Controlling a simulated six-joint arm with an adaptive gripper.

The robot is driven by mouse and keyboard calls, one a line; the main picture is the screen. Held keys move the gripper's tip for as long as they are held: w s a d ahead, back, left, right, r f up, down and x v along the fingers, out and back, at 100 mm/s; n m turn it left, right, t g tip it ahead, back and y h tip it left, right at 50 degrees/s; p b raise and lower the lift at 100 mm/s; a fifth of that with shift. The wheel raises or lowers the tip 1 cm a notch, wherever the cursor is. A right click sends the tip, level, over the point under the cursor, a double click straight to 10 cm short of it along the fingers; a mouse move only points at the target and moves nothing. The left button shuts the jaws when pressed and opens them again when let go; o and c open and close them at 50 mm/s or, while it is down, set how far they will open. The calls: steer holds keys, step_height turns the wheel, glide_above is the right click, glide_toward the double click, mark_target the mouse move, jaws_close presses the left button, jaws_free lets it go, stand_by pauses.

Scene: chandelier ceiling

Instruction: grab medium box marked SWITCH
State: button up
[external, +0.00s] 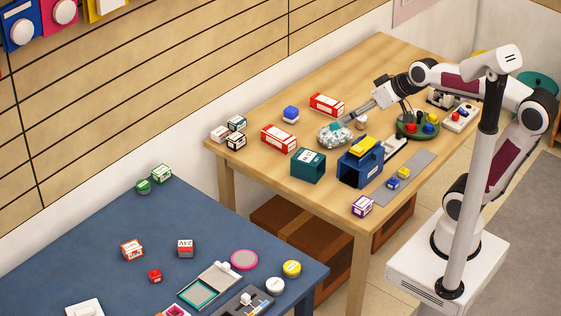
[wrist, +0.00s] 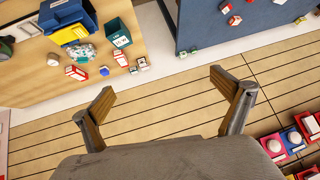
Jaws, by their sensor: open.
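I cannot read the word SWITCH on any box, so I cannot tell which one it is. Two red boxes with white labels, one nearer (external: 278,138) and one farther back (external: 327,105), lie on the wooden table. Several small white-labelled boxes (external: 236,141) stand at its left corner. A purple-and-white box (external: 361,206) is at the front edge. In the wrist view my gripper (wrist: 162,88) is open and empty, with wooden wall slats beyond its fingers. In the external view my gripper (external: 364,109) is above the table near the farther red box, apparently behind the clear, glassy heap.
A teal bin (external: 308,166) and a blue bin (external: 361,168) with a yellow item stand mid-table. The clear, glassy heap (external: 334,136) lies nearby. A slatted wall (external: 180,80) borders the tables. The blue table (external: 80,245) holds several small boxes and discs.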

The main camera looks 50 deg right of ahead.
steer(key=w+a+r+m+t, duration=0.15)
steer(key=w+r, duration=0.25)
steer(key=w, duration=0.5)
steer(key=w+r+t, duration=0.2)
steer(key=w+r, duration=0.2)
steer(key=w, duration=0.5)
steer(key=w+a+r+m+t, duration=0.1)
steer(key=w+r+t, duration=0.1)
steer(key=w+r, duration=0.5)
steer(key=w+d+f+m+t+h, duration=0.1)
steer(key=w+d+f+m+h, duration=0.15)
steer(key=w, duration=0.75)
steer(key=w+d+f+m+t+h, duration=0.2)
steer(key=w+m+h, duration=0.15)
steer(key=w, duration=0.55)
steer(key=w+d+f+m+g+h, duration=0.2)
steer(key=w+d+f+m+h, duration=0.15)
steer(key=f, duration=0.35)
steer(key=m+g+h, duration=0.5)
steer(key=m+g, duration=0.1)
steer(key=g, duration=0.6)
glide_toward(279, 139)
steer(key=w+d+f, duration=0.2)
steer(key=d, duration=0.1)
steer(key=shift+d, duration=0.15)
